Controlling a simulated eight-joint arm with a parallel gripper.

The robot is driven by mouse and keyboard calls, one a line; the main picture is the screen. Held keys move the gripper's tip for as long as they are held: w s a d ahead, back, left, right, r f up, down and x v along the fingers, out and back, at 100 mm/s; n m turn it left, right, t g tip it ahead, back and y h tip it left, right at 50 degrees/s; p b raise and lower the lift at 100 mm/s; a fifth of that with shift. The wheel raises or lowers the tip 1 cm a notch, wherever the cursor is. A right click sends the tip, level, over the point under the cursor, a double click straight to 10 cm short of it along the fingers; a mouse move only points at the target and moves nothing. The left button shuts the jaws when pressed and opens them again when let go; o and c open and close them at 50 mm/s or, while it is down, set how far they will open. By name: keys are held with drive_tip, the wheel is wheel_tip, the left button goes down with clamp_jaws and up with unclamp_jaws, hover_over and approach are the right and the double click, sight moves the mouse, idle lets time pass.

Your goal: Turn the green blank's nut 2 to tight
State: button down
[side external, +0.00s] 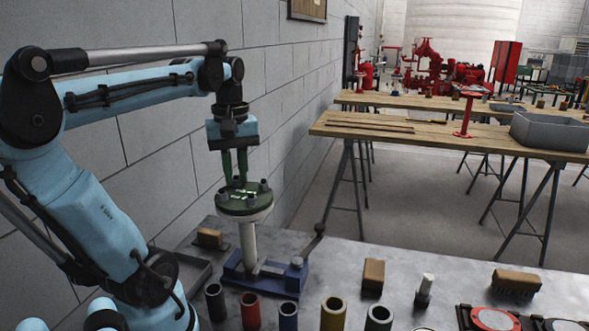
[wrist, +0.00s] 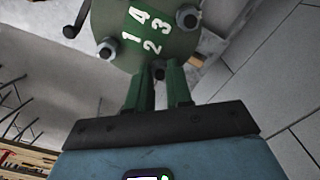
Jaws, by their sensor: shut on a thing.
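The green blank (side external: 245,203) is a round disc on top of a white post, which stands on a blue vise-like base (side external: 265,278). In the wrist view the green blank (wrist: 178,42) carries white numerals 1 to 4 and dark nuts around its rim. Nut 2 (wrist: 159,73) is the one nearest the numeral 2, at the bottom of the disc there. My gripper (side external: 235,180) points down at the blank's far edge. Its green fingers (wrist: 159,80) are shut on nut 2, one on each side. The nut's tightness cannot be seen.
Several open cylinders, among them a red one (side external: 250,310) and a yellow one (side external: 333,314), stand along the metal bench's front. A lever handle (side external: 313,241) rises beside the base. A block wall is close behind my arm.

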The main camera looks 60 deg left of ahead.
drive_tip(key=m, duration=0.5)
drive_tip(key=shift+m, duration=0.3)
drive_tip(key=m, duration=1.5)
drive_tip(key=shift+m, duration=0.4)
drive_tip(key=c, duration=1)
unclamp_jaws()
